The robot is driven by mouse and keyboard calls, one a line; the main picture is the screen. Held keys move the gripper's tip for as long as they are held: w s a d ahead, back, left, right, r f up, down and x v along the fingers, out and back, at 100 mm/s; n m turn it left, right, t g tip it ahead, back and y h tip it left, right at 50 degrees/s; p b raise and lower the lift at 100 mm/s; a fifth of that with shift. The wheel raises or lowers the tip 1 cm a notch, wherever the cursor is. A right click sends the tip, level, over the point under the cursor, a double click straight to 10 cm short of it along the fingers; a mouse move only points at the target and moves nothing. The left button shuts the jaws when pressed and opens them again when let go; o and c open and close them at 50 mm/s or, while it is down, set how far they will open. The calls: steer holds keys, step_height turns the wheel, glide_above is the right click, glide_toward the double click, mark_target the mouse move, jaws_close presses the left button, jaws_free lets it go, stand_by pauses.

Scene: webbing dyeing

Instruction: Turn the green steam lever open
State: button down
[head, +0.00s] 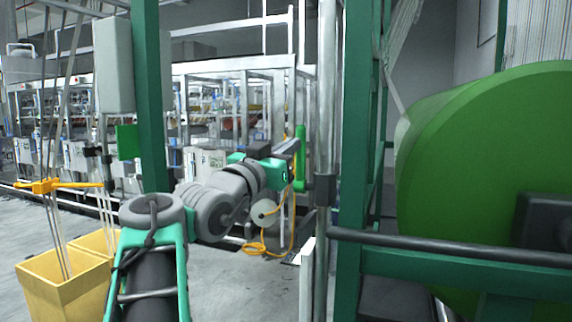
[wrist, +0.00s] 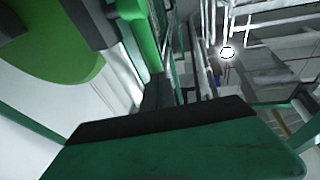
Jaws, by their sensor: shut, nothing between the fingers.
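The green steam lever (head: 301,158) is a bright green upright bar beside a grey vertical pipe, near the middle of the head view. My gripper (head: 292,146) is shut and empty, with its tips close to the lever's left side. I cannot tell whether they touch it. In the wrist view a bright green bar (wrist: 139,42) at the upper left looks like the lever, seen close up. The lever's mounting and lower end are partly hidden.
A large green drum (head: 490,150) fills the right, behind a dark rail (head: 450,248). Green frame posts (head: 350,150) stand just right of the pipe (head: 324,110). Yellow bins (head: 62,285) are at the lower left. An orange cable (head: 255,248) hangs below my gripper.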

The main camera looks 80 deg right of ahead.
steer(key=shift+r, duration=0.25)
